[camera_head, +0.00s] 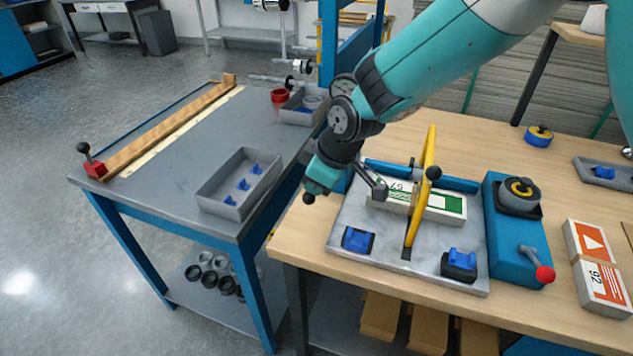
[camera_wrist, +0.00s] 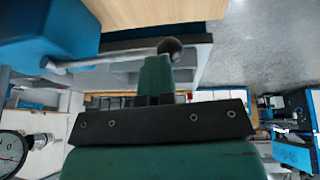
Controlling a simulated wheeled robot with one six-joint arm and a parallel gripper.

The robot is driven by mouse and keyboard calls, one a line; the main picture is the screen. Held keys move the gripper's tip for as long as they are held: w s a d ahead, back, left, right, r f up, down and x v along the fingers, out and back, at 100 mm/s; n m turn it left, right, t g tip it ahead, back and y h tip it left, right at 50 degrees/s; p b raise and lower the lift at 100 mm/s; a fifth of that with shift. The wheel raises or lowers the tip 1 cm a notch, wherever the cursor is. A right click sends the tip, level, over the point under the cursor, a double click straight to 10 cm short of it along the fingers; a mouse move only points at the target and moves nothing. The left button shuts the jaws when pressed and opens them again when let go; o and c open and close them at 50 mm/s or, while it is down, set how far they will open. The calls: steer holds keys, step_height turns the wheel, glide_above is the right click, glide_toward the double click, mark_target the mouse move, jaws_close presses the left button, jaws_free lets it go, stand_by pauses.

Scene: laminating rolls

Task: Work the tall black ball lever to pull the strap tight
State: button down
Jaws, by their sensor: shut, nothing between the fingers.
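My gripper (camera_head: 321,175) is shut and empty, low at the left edge of the wooden bench. In the wrist view its teal fingers (camera_wrist: 155,78) are together. A black ball (camera_wrist: 170,46) on a metal rod, running from a blue block (camera_wrist: 60,35), shows right at the fingertips; whether they touch, I cannot tell. In the head view a black ball (camera_head: 308,198) sits just below the gripper. The yellow strap (camera_head: 411,220) crosses a white and green pack (camera_head: 445,206) on a grey plate (camera_head: 380,258). Another black ball (camera_head: 433,173) stands beside the strap.
Blue clamps (camera_head: 357,240) sit on the plate. A blue box (camera_head: 512,245) with a red ball lever (camera_head: 545,274) stands right of it. A banded orange and white pack (camera_head: 597,262) lies further right. The grey table (camera_head: 150,180) at left holds a tray (camera_head: 215,200).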

steer(key=shift+s+f, duration=0.25)
steer(key=shift+f, duration=0.05)
steer(key=w+p+v, duration=0.1)
steer(key=w+v, duration=0.1)
steer(key=v, duration=1.1)
steer(key=shift+r+p, duration=0.3)
steer(key=shift+r, duration=0.35)
steer(key=shift+s, duration=0.15)
steer(key=s+d+r+m, duration=0.1)
steer(key=s+d+m, duration=0.1)
steer(key=s, duration=0.5)
steer(key=s+d+r+m+g, duration=0.1)
steer(key=s+d+r+m, duration=0.1)
steer(key=s+d, duration=0.3)
steer(key=s+d+r+m+g+p, duration=0.1)
steer(key=s+d+m, duration=0.2)
steer(key=s, duration=0.8)
steer(key=shift+d+r, duration=0.4)
steer(key=shift+d, duration=0.15)
steer(key=shift+w+a, duration=0.1)
